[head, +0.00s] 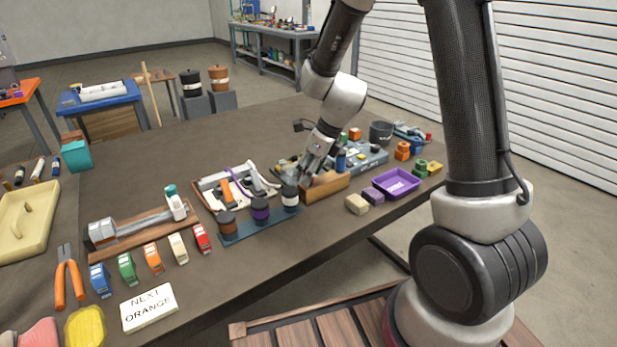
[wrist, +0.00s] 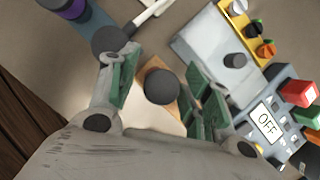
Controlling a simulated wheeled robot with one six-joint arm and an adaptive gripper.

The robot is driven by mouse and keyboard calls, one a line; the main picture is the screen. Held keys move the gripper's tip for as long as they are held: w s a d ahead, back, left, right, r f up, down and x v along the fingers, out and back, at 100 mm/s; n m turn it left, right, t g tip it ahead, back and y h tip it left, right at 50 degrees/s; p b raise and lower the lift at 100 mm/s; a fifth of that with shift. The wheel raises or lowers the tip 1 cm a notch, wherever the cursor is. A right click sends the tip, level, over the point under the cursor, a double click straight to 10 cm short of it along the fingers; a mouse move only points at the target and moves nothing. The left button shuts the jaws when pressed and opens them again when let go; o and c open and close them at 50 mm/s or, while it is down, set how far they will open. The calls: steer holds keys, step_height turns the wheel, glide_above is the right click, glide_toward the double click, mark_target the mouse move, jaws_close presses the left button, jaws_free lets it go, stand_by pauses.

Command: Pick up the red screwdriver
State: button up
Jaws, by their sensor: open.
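My gripper (head: 312,168) is open and points down over a wooden block (head: 326,187) in the middle of the table. In the wrist view my gripper (wrist: 158,88) has its two green-padded fingers on either side of a dark round top (wrist: 162,87), with a gap at both sides. This round top stands over the wooden block (wrist: 183,70). A blue upright handle (head: 341,160) shows just right of my gripper in the head view.
Jars on a blue strip (head: 262,222) stand close on the left. A purple tray (head: 397,184) lies to the right. The table's front middle is bare.

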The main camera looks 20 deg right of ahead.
jaws_close()
